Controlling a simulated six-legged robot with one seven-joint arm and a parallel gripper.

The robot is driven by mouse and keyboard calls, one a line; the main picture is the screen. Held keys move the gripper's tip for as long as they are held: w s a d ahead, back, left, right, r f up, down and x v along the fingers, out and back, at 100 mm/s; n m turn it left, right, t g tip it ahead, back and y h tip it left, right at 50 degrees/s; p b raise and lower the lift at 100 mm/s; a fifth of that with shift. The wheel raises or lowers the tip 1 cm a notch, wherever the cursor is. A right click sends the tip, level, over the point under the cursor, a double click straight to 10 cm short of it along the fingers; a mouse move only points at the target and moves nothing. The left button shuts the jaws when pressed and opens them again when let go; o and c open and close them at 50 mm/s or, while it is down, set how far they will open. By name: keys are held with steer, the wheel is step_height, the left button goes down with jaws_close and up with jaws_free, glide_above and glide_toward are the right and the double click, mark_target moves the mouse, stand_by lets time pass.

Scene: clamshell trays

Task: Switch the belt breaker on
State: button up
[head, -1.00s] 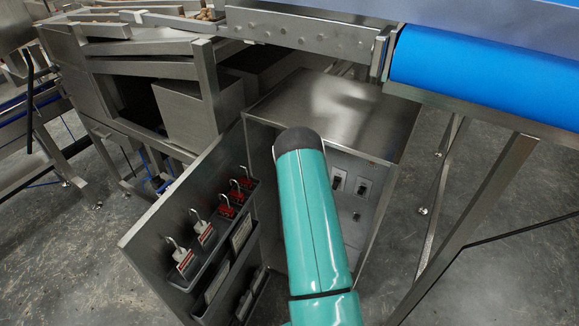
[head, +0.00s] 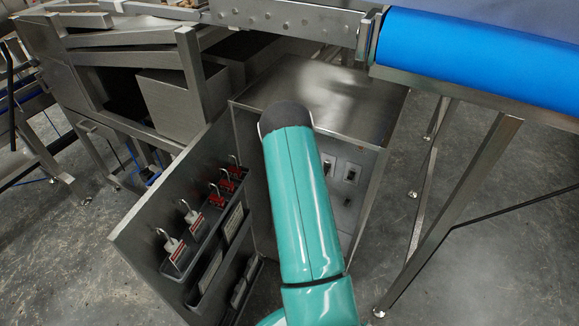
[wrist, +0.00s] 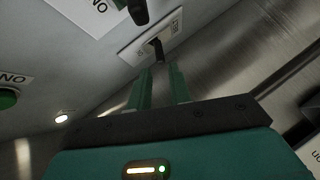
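In the wrist view, a black breaker lever (wrist: 157,47) stands out from a white plate (wrist: 133,50) on the grey panel. My gripper (wrist: 160,74) is open, its two teal fingers apart with nothing between them. The lever is just beyond the fingertips, roughly in line with the gap; I cannot tell whether they touch. Another black handle (wrist: 138,11) shows at the top edge. In the head view, a breaker (head: 351,172) shows inside the open cabinet (head: 372,140), with another breaker (head: 328,168) beside my arm. My gripper is hidden there. The labels do not show which is the belt breaker.
The open cabinet door (head: 135,240) at the left carries red and white padlocks and pockets. A blue conveyor belt (head: 480,60) runs above right. In the wrist view, a green button (wrist: 8,98) and a lit lamp (wrist: 61,118) are on the panel at left.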

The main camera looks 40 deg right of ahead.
steer(key=v, duration=0.7)
steer(key=shift+s+a, duration=0.15)
steer(key=shift+s, duration=0.15)
steer(key=shift+r, duration=0.1)
steer(key=w+a+r+m+g+y, duration=0.1)
steer(key=a+r+m+g, duration=0.15)
steer(key=a+r, duration=0.8)
steer(key=a+r+m+g, duration=0.1)
steer(key=a+r+m, duration=0.45)
steer(key=r, duration=0.75)
steer(key=s+a+r+m+g+y, duration=0.1)
steer(key=s+a+r, duration=0.4)
steer(key=s+a, duration=0.6)
steer(key=s+a+r+g+y, duration=0.3)
steer(key=s+a+r, duration=0.2)
steer(key=s+a, duration=0.6)
steer(key=shift+s+a+m, duration=0.4)
steer(key=shift+s, duration=0.6)
